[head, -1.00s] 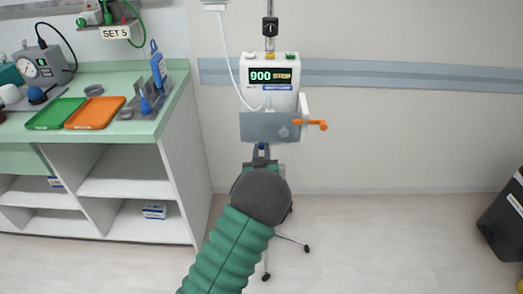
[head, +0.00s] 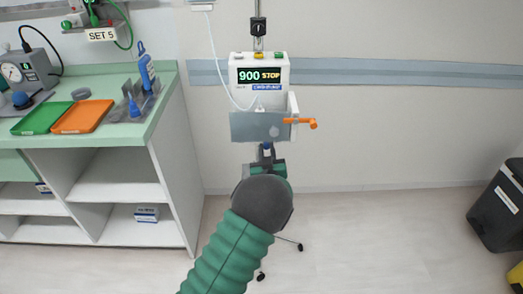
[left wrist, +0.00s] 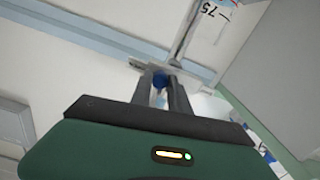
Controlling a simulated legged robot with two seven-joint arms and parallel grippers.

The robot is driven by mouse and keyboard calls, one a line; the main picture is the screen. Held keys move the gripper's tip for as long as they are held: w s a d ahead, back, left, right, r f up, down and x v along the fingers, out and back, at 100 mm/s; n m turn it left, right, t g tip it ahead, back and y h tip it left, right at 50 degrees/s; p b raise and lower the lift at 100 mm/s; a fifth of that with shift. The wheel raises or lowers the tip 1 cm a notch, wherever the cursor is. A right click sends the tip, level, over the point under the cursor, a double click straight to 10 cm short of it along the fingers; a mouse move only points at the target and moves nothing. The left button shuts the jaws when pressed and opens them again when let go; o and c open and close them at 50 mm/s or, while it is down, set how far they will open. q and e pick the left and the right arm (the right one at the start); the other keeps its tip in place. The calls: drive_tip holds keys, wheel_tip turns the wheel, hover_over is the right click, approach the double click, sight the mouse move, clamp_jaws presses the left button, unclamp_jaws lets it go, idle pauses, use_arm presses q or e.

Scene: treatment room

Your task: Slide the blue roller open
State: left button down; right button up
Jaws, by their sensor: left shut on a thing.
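The blue roller (left wrist: 159,81) shows as a small round blue piece between the fingertips in the left wrist view. It also shows as a small blue spot in the head view (head: 267,148), just below the grey plate of the pump. My left gripper (head: 266,157) is shut on it, reaching up beyond my dark round wrist. The gripper's two dark fingers also show in the left wrist view (left wrist: 161,86). The fingers and wrist hide much of what lies around the roller. My right gripper is not in view.
A white pump (head: 258,76) reading 900 STOP stands on a pole, with a grey plate (head: 245,127) and an orange lever (head: 299,122). A counter (head: 155,120) with green and orange trays stands left. A dark bin (head: 497,208) stands right.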

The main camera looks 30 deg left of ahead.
use_arm(q)
drive_tip(key=shift+w+d+r, duration=0.1)
drive_tip(key=shift+d, duration=0.1)
drive_tip(key=c, duration=1.6)
unclamp_jaws()
drive_tip(key=shift+c, duration=0.2)
drive_tip(key=o, duration=0.4)
drive_tip(key=shift+w+f, duration=0.2)
drive_tip(key=shift+s, duration=0.1)
drive_tip(key=shift+r, duration=0.1)
drive_tip(key=shift+s+d, duration=0.1)
drive_tip(key=shift+s, duration=0.1)
drive_tip(key=p+v, duration=0.2)
drive_tip(key=v, duration=1.4)
drive_tip(key=shift+s+d+p, duration=0.1)
drive_tip(key=shift+s+p, duration=0.15)
drive_tip(key=shift+p, duration=0.15)
